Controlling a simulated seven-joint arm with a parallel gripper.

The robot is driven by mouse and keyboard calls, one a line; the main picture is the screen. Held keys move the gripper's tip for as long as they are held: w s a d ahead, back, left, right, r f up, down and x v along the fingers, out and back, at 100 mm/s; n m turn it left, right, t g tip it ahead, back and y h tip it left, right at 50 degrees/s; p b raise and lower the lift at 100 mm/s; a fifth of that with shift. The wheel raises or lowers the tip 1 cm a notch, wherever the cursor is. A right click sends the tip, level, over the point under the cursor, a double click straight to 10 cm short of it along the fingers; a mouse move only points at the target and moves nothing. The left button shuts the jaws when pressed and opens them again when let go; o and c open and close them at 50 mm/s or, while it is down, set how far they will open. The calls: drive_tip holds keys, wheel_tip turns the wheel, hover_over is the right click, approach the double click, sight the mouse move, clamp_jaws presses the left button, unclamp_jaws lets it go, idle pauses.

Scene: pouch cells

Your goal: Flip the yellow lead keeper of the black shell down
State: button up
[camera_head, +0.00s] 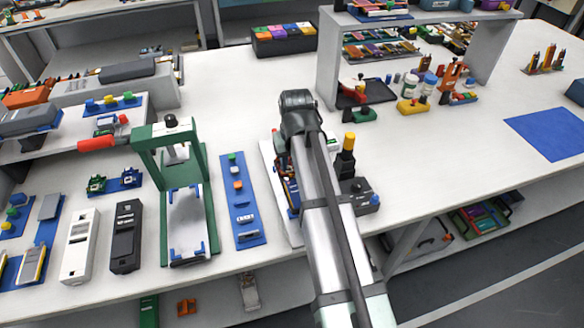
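A long black shell (125,236) lies on the white table at the front left, beside a white shell (80,245). I cannot make out a yellow lead keeper on the black shell at this size. My arm reaches in from the bottom right and bends down over a white plate (276,198) right of the middle. My gripper is hidden behind my own arm, so its fingers do not show. The end of my arm is well to the right of the black shell.
A green press frame (207,180) stands between the black shell and my arm, with a blue strip (241,200) beside it. A red-handled tool (97,142) lies behind the shells. A dark box (359,196) stands right of my arm.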

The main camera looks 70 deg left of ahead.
sight(292, 174)
wheel_tip(292, 174, up, 9)
drive_tip(key=d, duration=0.1)
drive_tip(key=shift+f, duration=0.2)
drive_tip(key=shift+d, duration=0.1)
drive_tip(key=shift+h, duration=0.8)
drive_tip(key=f, duration=0.4)
drive_tip(key=a+f, duration=0.1)
drive_tip(key=f, duration=0.8)
drive_tip(key=shift+a+f, duration=0.2)
drive_tip(key=shift+a, duration=0.1)
clamp_jaws()
